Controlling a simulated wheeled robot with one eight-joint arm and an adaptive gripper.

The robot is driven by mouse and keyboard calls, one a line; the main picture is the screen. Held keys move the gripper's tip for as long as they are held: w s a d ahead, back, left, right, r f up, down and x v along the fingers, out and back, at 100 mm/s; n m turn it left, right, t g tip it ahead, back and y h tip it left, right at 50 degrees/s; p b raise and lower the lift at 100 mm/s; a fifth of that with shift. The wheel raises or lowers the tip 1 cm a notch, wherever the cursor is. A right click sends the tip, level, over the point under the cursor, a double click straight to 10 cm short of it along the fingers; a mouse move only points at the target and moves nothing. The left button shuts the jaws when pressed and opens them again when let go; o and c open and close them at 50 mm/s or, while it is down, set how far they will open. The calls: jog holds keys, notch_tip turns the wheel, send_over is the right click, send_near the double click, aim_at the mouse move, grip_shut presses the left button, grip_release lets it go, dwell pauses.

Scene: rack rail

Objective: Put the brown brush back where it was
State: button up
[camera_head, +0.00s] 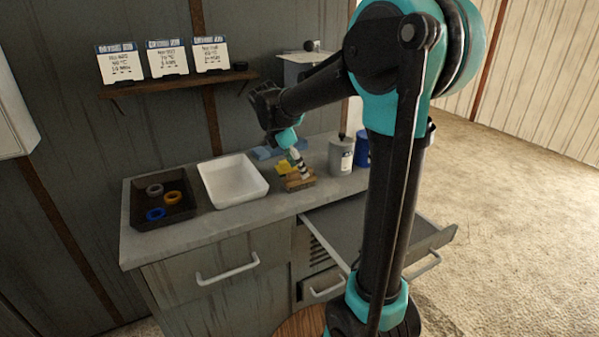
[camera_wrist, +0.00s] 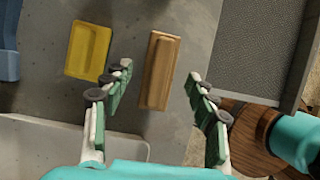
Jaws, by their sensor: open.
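The brown brush (camera_wrist: 160,70), seen as a long wooden block, lies on the grey counter (camera_wrist: 200,35). In the head view the brush (camera_head: 299,184) is near the counter's front edge, right of the white tub. My gripper (camera_wrist: 158,76) is open, with one finger to each side of the brush in the wrist view. A gap shows on both sides, and I see no contact. In the head view my gripper (camera_head: 299,165) points down over the brush and partly covers it. I cannot tell its exact height.
A yellow block (camera_wrist: 88,48) lies just left of the brush. Blue items (camera_head: 264,153) sit behind it. A white tub (camera_head: 205,187) and a dark tray (camera_head: 140,221) with rings are left. A grey can (camera_head: 341,158) stands right. An open drawer (camera_head: 372,222) juts out in front.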

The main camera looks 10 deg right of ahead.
jog(key=v, duration=0.9)
jog(key=shift+r, duration=0.25)
